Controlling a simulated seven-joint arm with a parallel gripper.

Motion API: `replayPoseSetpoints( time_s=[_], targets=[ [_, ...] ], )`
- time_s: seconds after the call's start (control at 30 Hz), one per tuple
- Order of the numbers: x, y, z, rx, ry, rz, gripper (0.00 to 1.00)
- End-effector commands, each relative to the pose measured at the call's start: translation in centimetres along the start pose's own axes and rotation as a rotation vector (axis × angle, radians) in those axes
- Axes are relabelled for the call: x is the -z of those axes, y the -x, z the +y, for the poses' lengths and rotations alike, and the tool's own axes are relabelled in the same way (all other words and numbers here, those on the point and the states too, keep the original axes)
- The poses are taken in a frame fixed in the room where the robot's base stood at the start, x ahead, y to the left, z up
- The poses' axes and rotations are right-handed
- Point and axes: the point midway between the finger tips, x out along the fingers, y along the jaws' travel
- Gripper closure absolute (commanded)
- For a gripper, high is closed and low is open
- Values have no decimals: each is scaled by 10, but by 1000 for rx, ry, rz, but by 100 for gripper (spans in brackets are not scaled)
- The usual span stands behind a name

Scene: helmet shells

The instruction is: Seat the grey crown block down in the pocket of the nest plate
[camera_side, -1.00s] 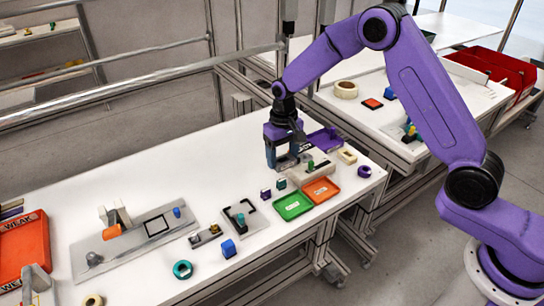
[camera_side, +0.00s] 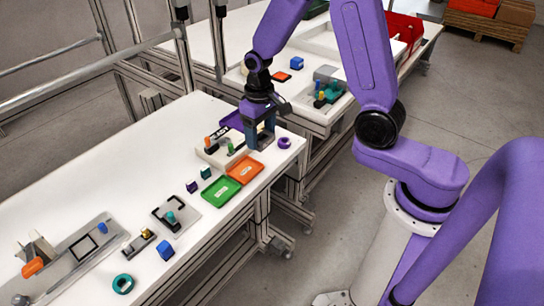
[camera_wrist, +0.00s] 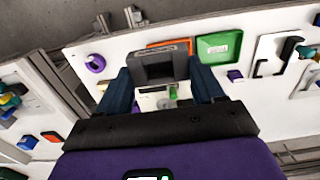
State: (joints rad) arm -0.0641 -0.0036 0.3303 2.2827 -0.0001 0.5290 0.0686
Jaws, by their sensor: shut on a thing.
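My gripper (camera_side: 260,138) is shut on a dark grey, arch-shaped block, which I take for the grey crown block (camera_wrist: 161,66); it spans the two fingers in the wrist view. In the side view the gripper is behind the orange tray, just right of a pale fixture (camera_side: 213,157) with an orange and a green peg. A pale surface (camera_wrist: 148,102) shows between the fingers in the wrist view, largely hidden. I cannot tell which part is the nest plate's pocket, nor whether the block touches it.
An orange tray (camera_side: 245,171) and a green tray (camera_side: 222,192) lie in front. A purple ring (camera_side: 285,143) is to the right near the table edge. Small blocks and a grey plate with a black bracket (camera_side: 174,215) are further left. Bare white tabletop lies behind those blocks.

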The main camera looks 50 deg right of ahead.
Motion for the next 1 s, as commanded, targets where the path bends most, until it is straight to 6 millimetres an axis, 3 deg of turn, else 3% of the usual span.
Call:
replayPoseSetpoints(
  time_s=[0.2, 0.47, 0.57, 0.8, 1.0],
  targets=[
    [-27, 0, 25, 0, -1, 1, 63],
    [-24, 0, 22, 0, 3, 1, 63],
    [-9, 0, 8, 0, 6, 2, 63],
    [37, -2, -45, 0, 8, 2, 63],
    [58, -3, -80, 0, 3, 0, 63]
  ],
)
